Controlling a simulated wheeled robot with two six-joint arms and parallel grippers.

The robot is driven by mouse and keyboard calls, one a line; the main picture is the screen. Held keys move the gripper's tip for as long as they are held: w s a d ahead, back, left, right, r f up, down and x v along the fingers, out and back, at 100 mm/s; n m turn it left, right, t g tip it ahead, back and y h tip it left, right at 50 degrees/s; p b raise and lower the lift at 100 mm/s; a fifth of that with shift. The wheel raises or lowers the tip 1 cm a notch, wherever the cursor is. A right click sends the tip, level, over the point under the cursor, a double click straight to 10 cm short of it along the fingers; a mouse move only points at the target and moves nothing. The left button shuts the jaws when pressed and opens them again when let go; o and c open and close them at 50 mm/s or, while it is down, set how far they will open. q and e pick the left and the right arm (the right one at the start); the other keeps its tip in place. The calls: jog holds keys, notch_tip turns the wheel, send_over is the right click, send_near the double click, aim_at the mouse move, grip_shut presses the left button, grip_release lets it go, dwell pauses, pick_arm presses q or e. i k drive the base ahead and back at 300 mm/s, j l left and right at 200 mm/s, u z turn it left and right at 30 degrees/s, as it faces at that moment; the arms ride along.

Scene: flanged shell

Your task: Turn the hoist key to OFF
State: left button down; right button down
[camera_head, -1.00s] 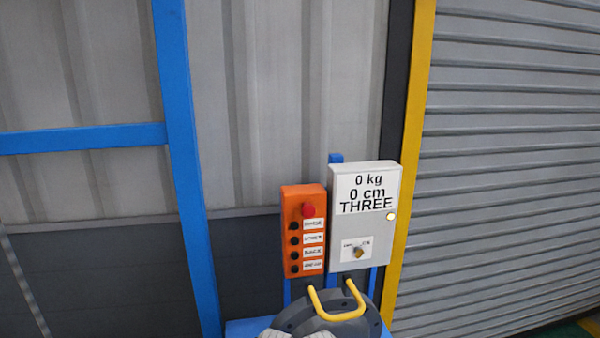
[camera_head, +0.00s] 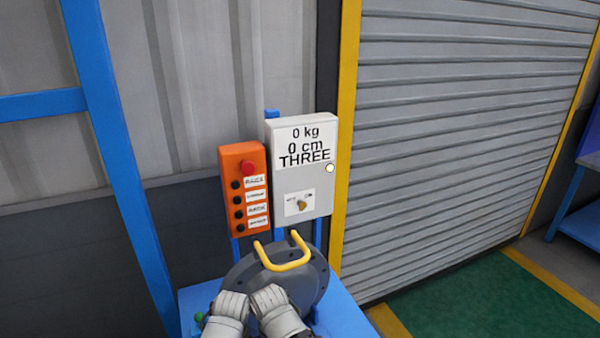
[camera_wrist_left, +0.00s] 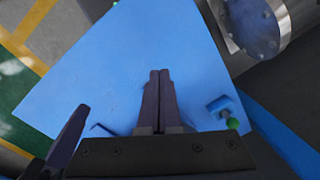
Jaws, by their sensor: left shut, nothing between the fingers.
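The hoist key (camera_head: 301,204) is a small brass-coloured knob on a white label low on the white control box (camera_head: 316,180). The label's words are too small to read, and I cannot tell which way the key points. The box reads 0 kg, 0 cm, THREE, and a pale round lamp (camera_head: 330,168) is on its right edge. My left gripper (camera_wrist_left: 160,78) is shut and empty above a blue tabletop in the left wrist view. Its fingers do not show in the head view, and the key is outside the wrist view. My right gripper cannot be made out.
An orange button box (camera_head: 245,190) with a red button hangs left of the control box. Below them, a grey flanged part (camera_head: 270,278) with a yellow handle (camera_head: 285,263) stands on the blue table (camera_head: 345,315). Green floor lies open at the right.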

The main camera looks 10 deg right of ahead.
aim_at(302, 204)
jog(key=k+l+z, duration=0.15)
jog(key=z, duration=0.3)
jog(key=k+l+z, duration=0.1)
jog(key=z, duration=0.3)
jog(key=k+l+z, duration=0.1)
jog(key=l+z, duration=0.2)
jog(key=z, duration=0.15)
